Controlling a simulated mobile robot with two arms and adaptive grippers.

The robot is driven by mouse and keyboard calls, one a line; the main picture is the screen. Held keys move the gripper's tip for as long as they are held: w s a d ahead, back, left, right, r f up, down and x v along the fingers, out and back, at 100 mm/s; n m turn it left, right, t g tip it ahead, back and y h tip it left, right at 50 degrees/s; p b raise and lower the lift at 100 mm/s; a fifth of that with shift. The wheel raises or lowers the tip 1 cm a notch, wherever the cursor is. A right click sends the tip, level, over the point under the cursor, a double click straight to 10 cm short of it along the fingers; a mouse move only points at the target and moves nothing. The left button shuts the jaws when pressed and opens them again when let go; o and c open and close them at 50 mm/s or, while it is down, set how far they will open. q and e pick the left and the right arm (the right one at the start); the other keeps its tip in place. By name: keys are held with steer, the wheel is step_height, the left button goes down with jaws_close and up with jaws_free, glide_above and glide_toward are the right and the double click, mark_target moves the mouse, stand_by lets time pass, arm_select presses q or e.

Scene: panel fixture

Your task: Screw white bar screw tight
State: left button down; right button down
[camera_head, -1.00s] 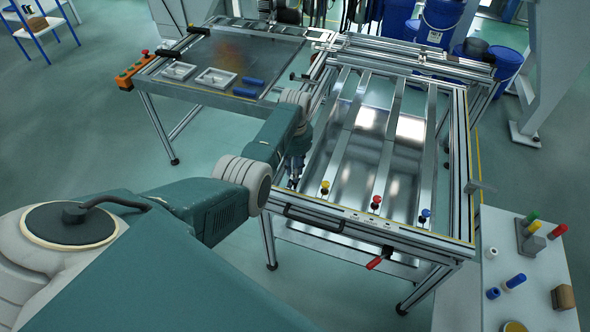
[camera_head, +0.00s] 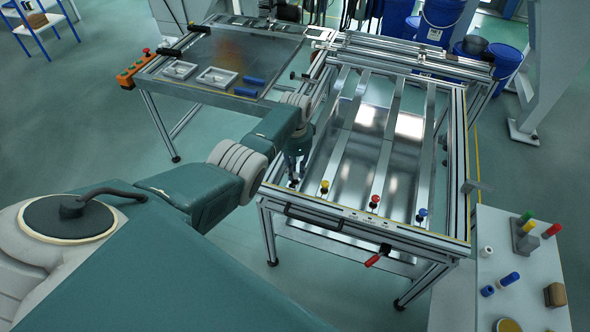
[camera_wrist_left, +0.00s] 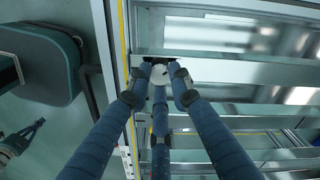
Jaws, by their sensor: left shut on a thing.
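The white bar screw (camera_wrist_left: 159,74) shows as a round white head at the fingertips in the left wrist view. My left gripper (camera_wrist_left: 166,75) is shut on it, with its blue fingers around the head. In the head view my left gripper (camera_head: 294,172) points down at the near left corner of the panel frame (camera_head: 350,228), at the near end of the leftmost bar. The white screw is hidden there by the gripper. A small dark jointed shape at the lower left of the left wrist view may be my right gripper (camera_wrist_left: 24,136); its jaws are unclear.
Yellow (camera_head: 324,187), red (camera_head: 375,201) and blue (camera_head: 422,214) screws stand along the near rail to the right. A red-handled lever (camera_head: 372,260) sticks out in front. A side table (camera_head: 520,285) with coloured pieces stands at the right. A second table (camera_head: 215,60) stands at the back left.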

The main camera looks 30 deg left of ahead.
arm_select(q)
steer(key=m, duration=0.4)
steer(key=shift+w+d+r+m, duration=0.1)
steer(key=shift+w+r+m, duration=0.1)
steer(key=shift+w+m, duration=0.1)
steer(key=m, duration=0.4)
steer(key=shift+s+m, duration=0.1)
steer(key=shift+m, duration=0.2)
steer(key=m, duration=0.3)
steer(key=shift+m+b, duration=0.3)
steer(key=shift+b, duration=0.05)
steer(key=m, duration=0.2)
steer(key=m+b, duration=0.1)
steer(key=m, duration=0.1)
steer(key=shift+s+f+m, duration=0.15)
steer(key=shift+m, duration=0.15)
steer(key=m+b, duration=0.1)
steer(key=m, duration=0.2)
steer(key=shift+s+f+m, duration=0.1)
steer(key=shift+m, duration=0.2)
steer(key=shift+m+b, duration=0.5)
steer(key=shift+m, duration=0.4)
steer(key=m+b, duration=0.2)
steer(key=b, duration=0.1)
steer(key=shift+a+f+m, duration=0.2)
steer(key=shift+m, duration=0.1)
steer(key=shift+s+r+m+b, duration=0.15)
steer(key=shift+m+b, duration=0.55)
steer(key=shift+b, duration=0.35)
steer(key=shift+s+a, duration=0.1)
